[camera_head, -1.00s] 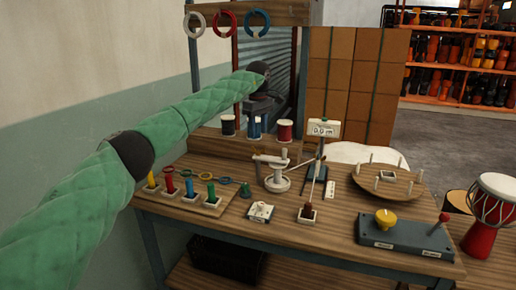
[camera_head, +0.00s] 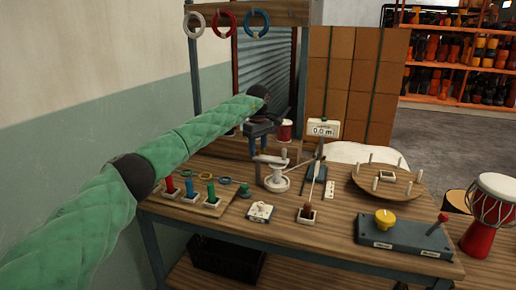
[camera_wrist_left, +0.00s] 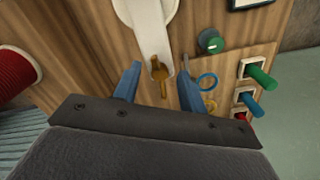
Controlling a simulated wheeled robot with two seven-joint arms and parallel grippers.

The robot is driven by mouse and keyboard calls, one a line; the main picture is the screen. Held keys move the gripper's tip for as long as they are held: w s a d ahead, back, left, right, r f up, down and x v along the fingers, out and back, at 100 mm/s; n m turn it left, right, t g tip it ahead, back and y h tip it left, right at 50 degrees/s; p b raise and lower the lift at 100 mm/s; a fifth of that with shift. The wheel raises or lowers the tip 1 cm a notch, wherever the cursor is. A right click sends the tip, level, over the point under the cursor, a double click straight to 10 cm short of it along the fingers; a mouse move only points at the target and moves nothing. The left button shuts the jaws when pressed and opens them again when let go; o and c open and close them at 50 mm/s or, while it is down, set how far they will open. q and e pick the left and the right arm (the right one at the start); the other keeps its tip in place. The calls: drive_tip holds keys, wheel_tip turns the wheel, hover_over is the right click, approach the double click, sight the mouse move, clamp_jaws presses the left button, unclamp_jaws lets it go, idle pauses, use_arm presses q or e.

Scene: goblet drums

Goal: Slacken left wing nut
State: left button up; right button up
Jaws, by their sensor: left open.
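A brass wing nut (camera_wrist_left: 160,78) sits at the end of a white arm (camera_wrist_left: 150,28) in the left wrist view. My left gripper (camera_wrist_left: 160,66) is open, with one blue finger on each side of the wing nut and visible gaps between. In the head view my left gripper (camera_head: 262,138) is just above and behind the white fixture (camera_head: 277,181) on the bench. The wing nut cannot be made out there. My right gripper is not in view.
Coloured pegs (camera_head: 211,193) stand in a wooden block at the bench's left, with small rings nearby. A red spool (camera_head: 285,131) stands behind the gripper. A white meter (camera_head: 323,129), a round wooden board (camera_head: 388,182) and a grey-blue box with a yellow knob (camera_head: 385,219) are to the right.

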use_arm(q)
drive_tip(key=shift+c, duration=0.2)
clamp_jaws()
drive_tip(key=shift+n, duration=0.3)
